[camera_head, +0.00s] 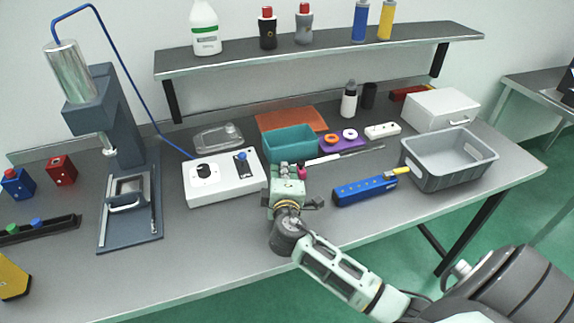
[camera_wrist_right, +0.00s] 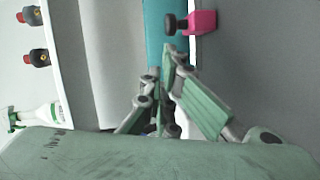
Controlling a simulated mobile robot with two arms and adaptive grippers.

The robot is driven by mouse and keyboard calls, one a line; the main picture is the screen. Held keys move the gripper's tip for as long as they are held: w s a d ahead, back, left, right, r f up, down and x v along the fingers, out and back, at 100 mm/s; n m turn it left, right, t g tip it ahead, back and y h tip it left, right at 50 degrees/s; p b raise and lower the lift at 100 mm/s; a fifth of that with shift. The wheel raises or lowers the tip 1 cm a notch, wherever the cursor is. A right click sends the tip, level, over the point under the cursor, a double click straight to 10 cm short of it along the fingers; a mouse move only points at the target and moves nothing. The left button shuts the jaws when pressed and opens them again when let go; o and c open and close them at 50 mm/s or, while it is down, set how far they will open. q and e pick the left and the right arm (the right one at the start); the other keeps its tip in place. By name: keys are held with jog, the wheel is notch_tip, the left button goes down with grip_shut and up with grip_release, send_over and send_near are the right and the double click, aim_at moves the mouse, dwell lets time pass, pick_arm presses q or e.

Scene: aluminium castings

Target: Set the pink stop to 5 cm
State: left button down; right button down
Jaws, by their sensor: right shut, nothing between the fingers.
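The pink stop (camera_head: 302,172) is a small block with a dark knob, on the bench in front of the teal bin. It also shows at the top of the right wrist view (camera_wrist_right: 203,22), its knob toward the bin. My right gripper (camera_head: 285,171) is shut and empty, just left of the stop in the head view; in the wrist view its fingertips (camera_wrist_right: 170,52) are below the stop and apart from it. No scale reading is legible. My left gripper is not in view.
The teal bin (camera_head: 290,147) stands close beyond my right gripper. A white box with a knob (camera_head: 222,190) is to the left, a blue tool (camera_head: 364,189) to the right. A thin rod (camera_head: 350,153) lies beyond. A grey crate (camera_head: 448,178) stands farther right.

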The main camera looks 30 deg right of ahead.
aim_at(301, 168)
jog(key=shift+w+d+f, duration=0.1)
jog(key=shift+d+f, duration=0.05)
jog(key=shift+d, duration=0.5)
jog(key=shift+d, duration=0.75)
